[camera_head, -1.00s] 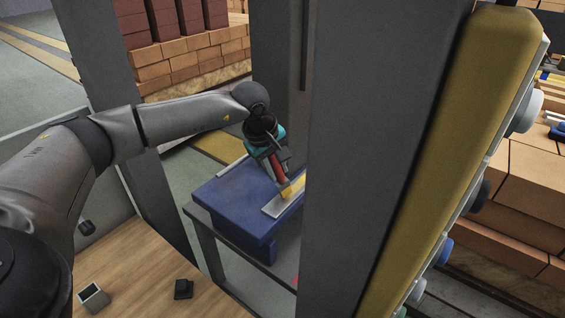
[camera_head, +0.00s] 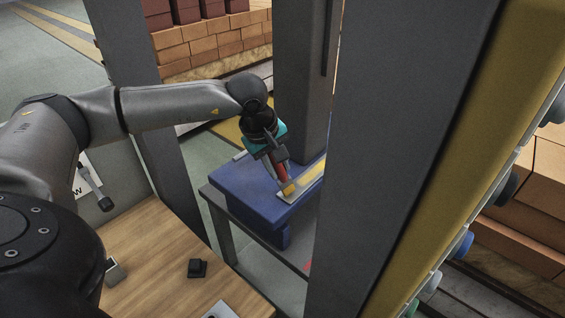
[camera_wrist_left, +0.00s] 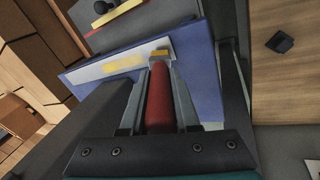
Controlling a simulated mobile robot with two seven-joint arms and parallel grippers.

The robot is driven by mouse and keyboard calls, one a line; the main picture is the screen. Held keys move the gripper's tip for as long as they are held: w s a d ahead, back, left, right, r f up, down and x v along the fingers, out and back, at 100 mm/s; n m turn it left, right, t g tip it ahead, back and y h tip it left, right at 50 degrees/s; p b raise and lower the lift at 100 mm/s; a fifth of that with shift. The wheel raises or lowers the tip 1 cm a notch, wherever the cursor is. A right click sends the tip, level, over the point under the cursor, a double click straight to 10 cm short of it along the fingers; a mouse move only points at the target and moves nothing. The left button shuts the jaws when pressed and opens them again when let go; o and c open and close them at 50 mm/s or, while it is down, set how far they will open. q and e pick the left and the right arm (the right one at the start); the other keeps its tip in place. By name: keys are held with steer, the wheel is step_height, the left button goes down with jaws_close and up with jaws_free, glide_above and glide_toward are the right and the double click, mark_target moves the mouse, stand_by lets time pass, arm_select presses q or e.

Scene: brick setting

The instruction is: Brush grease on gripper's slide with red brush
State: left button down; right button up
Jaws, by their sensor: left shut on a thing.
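My left gripper (camera_head: 279,170) is shut on the red brush and points down over the blue gripper body (camera_head: 240,193). The brush's red handle (camera_wrist_left: 158,100) lies between the fingers in the wrist view. Its yellow bristle end (camera_head: 288,188) is at the near end of the pale metal slide (camera_head: 300,193) on top of the blue body; I cannot tell whether it presses on it. A yellow grease streak (camera_head: 312,174) lies along the slide, and it also shows in the wrist view (camera_wrist_left: 125,65). A grey post hides the slide's far part in the head view. My right gripper is not in view.
The blue body stands on a grey table (camera_head: 222,208). A wooden surface (camera_head: 160,250) with a small black block (camera_head: 197,268) is at the front left.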

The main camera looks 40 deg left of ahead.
arm_select(q)
steer(key=s+b, duration=0.2)
steer(key=s, duration=0.4)
steer(key=shift+s+a, duration=0.2)
steer(key=shift+a, duration=0.05)
stand_by(0.4)
steer(key=shift+r+p, duration=1.65)
steer(key=shift+r, duration=1.4)
